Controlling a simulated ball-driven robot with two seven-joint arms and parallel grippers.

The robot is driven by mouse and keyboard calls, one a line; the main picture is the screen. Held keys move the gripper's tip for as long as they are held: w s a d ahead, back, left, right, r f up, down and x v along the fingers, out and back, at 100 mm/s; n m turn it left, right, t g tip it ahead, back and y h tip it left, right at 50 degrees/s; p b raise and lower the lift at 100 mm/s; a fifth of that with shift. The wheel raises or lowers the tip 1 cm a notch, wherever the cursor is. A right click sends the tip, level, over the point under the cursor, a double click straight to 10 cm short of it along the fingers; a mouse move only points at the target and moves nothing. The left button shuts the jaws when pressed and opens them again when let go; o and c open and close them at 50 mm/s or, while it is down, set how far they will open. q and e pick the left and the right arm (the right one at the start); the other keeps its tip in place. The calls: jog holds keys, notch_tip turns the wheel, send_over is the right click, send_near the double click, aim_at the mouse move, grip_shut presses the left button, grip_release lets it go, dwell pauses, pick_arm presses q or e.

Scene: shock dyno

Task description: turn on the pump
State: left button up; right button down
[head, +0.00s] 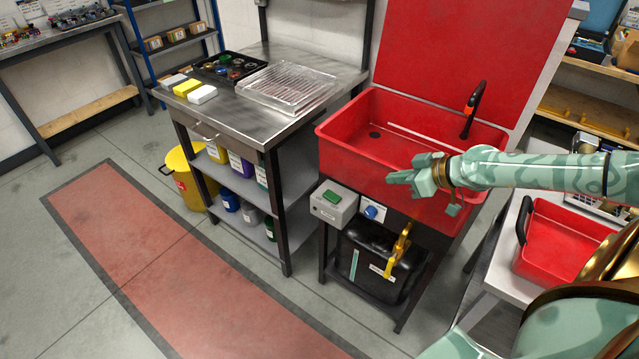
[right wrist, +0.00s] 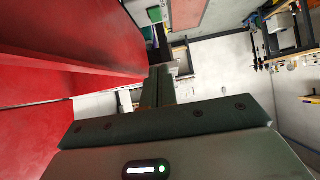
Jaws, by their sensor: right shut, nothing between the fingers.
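The red sink-type washer (head: 350,128) stands at centre right in the head view. On its front left hangs a grey switch box (head: 334,203) with a green button (head: 332,196). A blue knob (head: 374,212) on a white label sits right of the box. A black tank (head: 374,262) stands below on the shelf. My right gripper (head: 392,178) is shut and empty, in front of the basin, above and to the right of the switch box and apart from it. Its closed fingers (right wrist: 160,86) show in the right wrist view. My left gripper is not in view.
A steel bench (head: 262,112) with a clear tray stands left of the washer. A yellow bin (head: 186,178) is beside it. A red crate (head: 562,240) sits on a white table at right. The floor in front, with a red strip (head: 180,265), is clear.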

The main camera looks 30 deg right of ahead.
jog(key=b, duration=0.7)
send_near(325, 192)
jog(key=w+b, duration=0.2)
jog(key=w+a+b, duration=0.1)
jog(key=shift+w+r, duration=0.2)
jog(key=shift+r, duration=0.05)
jog(key=f+b, duration=0.1)
jog(key=w+f, duration=0.1)
jog(key=f, duration=0.1)
jog(key=shift+a+f+b, duration=0.15)
jog(key=shift+a+b, duration=0.1)
jog(key=shift+b, duration=0.1)
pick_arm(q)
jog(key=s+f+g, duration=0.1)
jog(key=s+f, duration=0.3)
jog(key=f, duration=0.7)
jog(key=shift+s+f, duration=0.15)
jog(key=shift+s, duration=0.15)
pick_arm(e)
jog(key=shift+f, duration=0.35)
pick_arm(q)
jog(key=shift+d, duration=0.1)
